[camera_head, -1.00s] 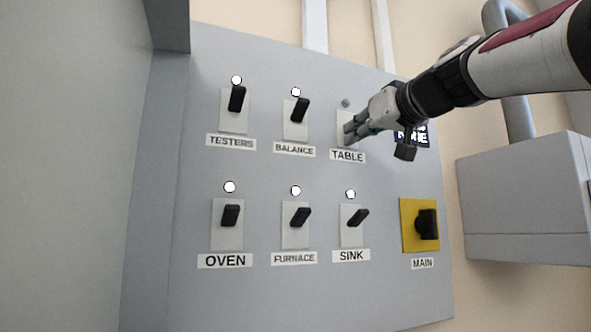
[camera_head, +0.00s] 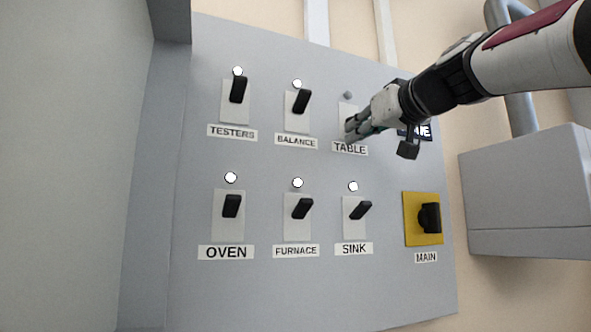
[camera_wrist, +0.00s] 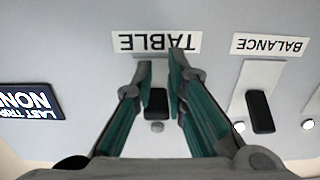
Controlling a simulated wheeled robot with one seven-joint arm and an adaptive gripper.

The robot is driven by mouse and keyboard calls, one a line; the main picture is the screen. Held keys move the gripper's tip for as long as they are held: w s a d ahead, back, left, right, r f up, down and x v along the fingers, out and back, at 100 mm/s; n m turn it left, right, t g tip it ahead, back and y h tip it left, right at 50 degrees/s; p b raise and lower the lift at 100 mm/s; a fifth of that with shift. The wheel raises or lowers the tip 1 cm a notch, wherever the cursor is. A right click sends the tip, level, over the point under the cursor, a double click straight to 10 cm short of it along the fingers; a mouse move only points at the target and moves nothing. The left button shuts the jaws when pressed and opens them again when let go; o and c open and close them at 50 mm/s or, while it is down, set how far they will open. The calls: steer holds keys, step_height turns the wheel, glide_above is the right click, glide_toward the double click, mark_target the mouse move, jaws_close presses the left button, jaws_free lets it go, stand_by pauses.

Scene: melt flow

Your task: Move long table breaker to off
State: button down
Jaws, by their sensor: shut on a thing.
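The table breaker has a pale plate (camera_head: 346,108) above a TABLE label (camera_head: 350,148) on the grey panel. My gripper (camera_head: 351,130) is at the lower part of this plate, and its tips overlap the label's top edge. In the wrist view, which is upside down, the black table lever (camera_wrist: 157,103) lies between the two teal fingers of my gripper (camera_wrist: 160,66). My gripper is shut on the lever. The lever is hidden by the fingers in the head view. The lamp (camera_head: 347,95) over this breaker is grey and unlit.
Neighbouring breakers are BALANCE (camera_head: 302,101) to the left and SINK (camera_head: 361,210) below. TESTERS, OVEN and FURNACE stand further left. Their lamps are white. A yellow MAIN switch (camera_head: 411,220) is at lower right. A dark LAST TRIP display (camera_wrist: 28,101) is close beside my gripper.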

steer(key=shift+w+d+f, duration=0.15)
steer(key=shift+w+d, duration=0.05)
steer(key=shift+d, duration=0.2)
steer(key=shift+w+f+b, duration=0.5)
steer(key=shift+b, duration=0.1)
steer(key=shift+s+a+r, duration=0.15)
steer(key=shift+a, duration=0.1)
steer(key=shift+w+a+f+b, duration=0.25)
steer(key=shift+w+f+b, duration=0.1)
steer(key=shift+w+b, duration=0.05)
steer(key=shift+w+a, duration=0.1)
steer(key=shift+w, duration=0.05)
